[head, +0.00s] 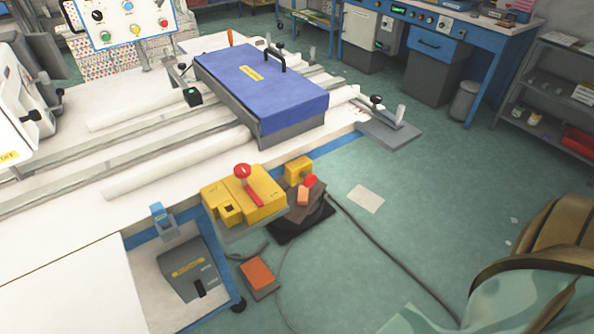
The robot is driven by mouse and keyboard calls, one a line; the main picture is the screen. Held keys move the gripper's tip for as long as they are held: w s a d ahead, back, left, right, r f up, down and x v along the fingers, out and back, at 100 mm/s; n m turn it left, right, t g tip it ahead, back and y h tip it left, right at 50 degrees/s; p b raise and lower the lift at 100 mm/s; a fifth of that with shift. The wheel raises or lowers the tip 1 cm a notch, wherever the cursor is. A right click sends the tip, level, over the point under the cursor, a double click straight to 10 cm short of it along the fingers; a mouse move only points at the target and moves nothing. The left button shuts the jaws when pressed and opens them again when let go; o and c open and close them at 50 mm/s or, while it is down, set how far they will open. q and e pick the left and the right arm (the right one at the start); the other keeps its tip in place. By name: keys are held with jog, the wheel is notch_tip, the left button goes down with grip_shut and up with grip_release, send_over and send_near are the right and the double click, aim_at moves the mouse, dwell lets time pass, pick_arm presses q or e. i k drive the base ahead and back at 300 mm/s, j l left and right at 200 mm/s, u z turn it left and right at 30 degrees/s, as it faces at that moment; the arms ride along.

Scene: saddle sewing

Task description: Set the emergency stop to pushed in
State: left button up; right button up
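A yellow box (258,208) sits at the front edge of the white work table. A red mushroom-shaped knob (243,170) stands up from it, with a red lever (255,195) beside it. A smaller yellow box (298,170) is just to the right, near a second red round knob (310,181). A control panel (125,22) at the top left carries several coloured buttons, including a red one (163,22). I cannot tell which red control is the emergency stop, or whether any is pushed in. Neither of my grippers is in view.
A blue-topped block (262,82) with a black handle lies across the table rails. A grey pedal unit (188,268) and an orange pedal (258,275) are low in front. A cable (385,250) crosses the green floor. A brown and teal object fills the lower right.

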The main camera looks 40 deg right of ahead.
aim_at(309, 180)
jog(key=z, duration=1.2)
